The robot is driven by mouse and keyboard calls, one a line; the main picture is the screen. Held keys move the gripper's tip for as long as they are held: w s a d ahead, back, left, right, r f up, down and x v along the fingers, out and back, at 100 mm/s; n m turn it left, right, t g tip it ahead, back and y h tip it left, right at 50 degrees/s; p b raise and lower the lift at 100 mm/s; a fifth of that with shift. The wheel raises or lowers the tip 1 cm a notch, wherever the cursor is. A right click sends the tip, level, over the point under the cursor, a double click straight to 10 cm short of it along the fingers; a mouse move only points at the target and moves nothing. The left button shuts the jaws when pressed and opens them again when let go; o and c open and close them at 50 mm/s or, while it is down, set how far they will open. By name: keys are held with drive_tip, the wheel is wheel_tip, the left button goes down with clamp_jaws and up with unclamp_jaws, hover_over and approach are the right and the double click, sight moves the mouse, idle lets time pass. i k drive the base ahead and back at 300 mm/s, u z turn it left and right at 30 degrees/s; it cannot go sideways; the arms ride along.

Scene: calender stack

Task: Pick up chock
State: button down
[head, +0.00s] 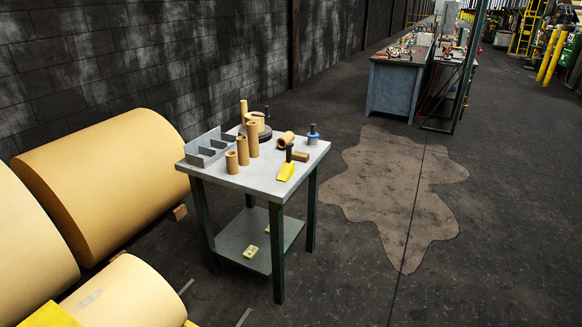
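A small yellow wedge-shaped piece (286,172), which looks like the chock, lies near the front right edge of the grey table top (262,181). A dark upright handle (289,153) stands at its back end. A small brown block (300,156) lies just behind it. Wooden blocks (179,212) also show on the floor against the large tan roll (105,180); I cannot tell whether these count as chocks. My gripper is not in view.
Several brown tubes (243,151), a grey divided rack (207,147) and a blue-and-dark object (312,134) share the table top. The lower shelf (240,236) holds a small pale block (250,251). Large rolls crowd the left. The floor right of the table is open, with a brown stain (390,190).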

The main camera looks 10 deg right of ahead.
sight(287, 170)
drive_tip(key=u, duration=0.1)
drive_tip(key=i, duration=0.95)
drive_tip(key=z, duration=0.3)
drive_tip(key=k, duration=0.2)
drive_tip(key=u, duration=3)
